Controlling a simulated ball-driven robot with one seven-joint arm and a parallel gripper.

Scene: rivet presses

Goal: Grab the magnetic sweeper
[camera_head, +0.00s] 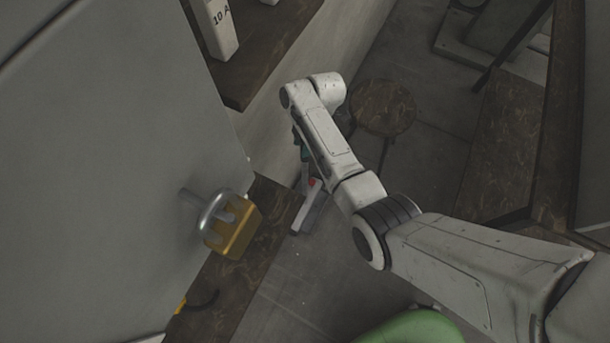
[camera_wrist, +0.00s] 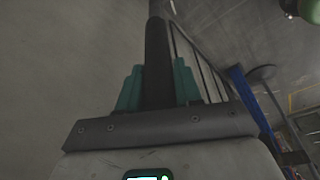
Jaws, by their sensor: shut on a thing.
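The magnetic sweeper shows in the head view as a pale grey bar-shaped head (camera_head: 308,208) with a red spot on top, low beside the counter. Its upper part is mostly hidden by my arm. In the wrist view a dark round handle (camera_wrist: 158,55), which looks like the sweeper's, stands upright between the two teal fingers of my gripper (camera_wrist: 159,85). The fingers are shut on this handle, one on each side. In the head view only a bit of teal from my gripper (camera_head: 304,153) shows beside my arm.
A grey panel with a yellow padlock (camera_head: 235,228) on a metal hasp fills the left. A dark wooden counter (camera_head: 262,65) holds a white block marked "10 A" (camera_head: 215,27). A round wooden stool (camera_head: 383,106) stands behind my arm. A green rounded object (camera_head: 412,328) is at the bottom.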

